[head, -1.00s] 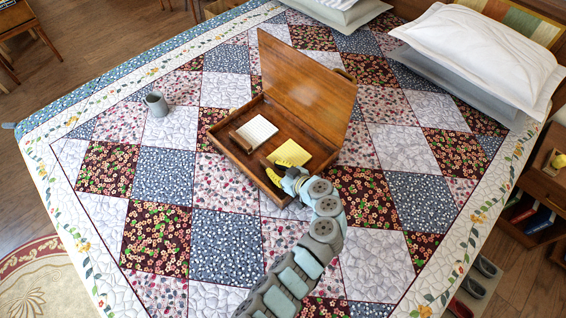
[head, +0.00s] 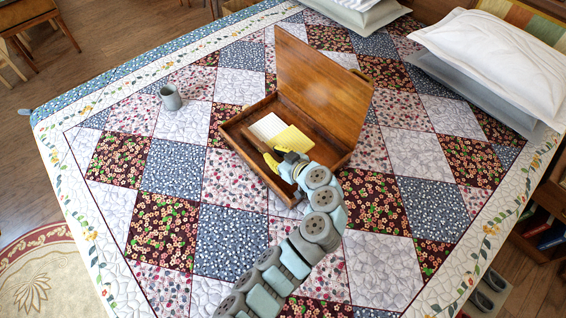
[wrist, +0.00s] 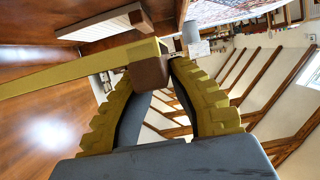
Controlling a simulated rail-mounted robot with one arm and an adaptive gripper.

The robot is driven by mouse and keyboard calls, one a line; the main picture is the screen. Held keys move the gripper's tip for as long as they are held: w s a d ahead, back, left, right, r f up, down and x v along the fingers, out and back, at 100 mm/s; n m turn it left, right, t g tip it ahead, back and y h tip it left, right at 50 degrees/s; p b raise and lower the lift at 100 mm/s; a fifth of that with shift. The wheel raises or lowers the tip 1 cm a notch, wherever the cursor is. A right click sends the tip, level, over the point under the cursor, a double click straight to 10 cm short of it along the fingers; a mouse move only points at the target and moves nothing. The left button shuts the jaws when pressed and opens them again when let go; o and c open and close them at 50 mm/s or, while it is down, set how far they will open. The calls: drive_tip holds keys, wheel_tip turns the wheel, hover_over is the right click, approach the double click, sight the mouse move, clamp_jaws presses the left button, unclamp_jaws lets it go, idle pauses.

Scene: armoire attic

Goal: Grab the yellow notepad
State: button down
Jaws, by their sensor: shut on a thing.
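The yellow notepad (head: 296,140) is inside the open wooden box (head: 326,165) on the bed, partly overlapping the white notepad (head: 266,126) in the head view. My gripper (head: 274,160) is at the near side of the box, its yellow fingers at the notepad's near edge. In the wrist view the fingertips of my gripper (wrist: 172,66) are closed on the brown-bound end of the yellow notepad (wrist: 75,75), seen edge-on and apparently clear of the box floor (wrist: 40,125). The white notepad (wrist: 105,25) lies beyond it.
The raised box lid (head: 325,85) stands behind the notepads. A grey mug (head: 171,98) stands on the quilt to the left. White pillows (head: 490,60) lie at the upper right. The quilt (head: 230,240) around the box is mostly clear.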

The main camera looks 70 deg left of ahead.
drive_tip(key=s+a+r+b, duration=0.1)
drive_tip(key=s+a+r, duration=0.4)
drive_tip(key=s, duration=0.4)
drive_tip(key=shift+r+b, duration=0.35)
drive_tip(key=shift+r, duration=0.05)
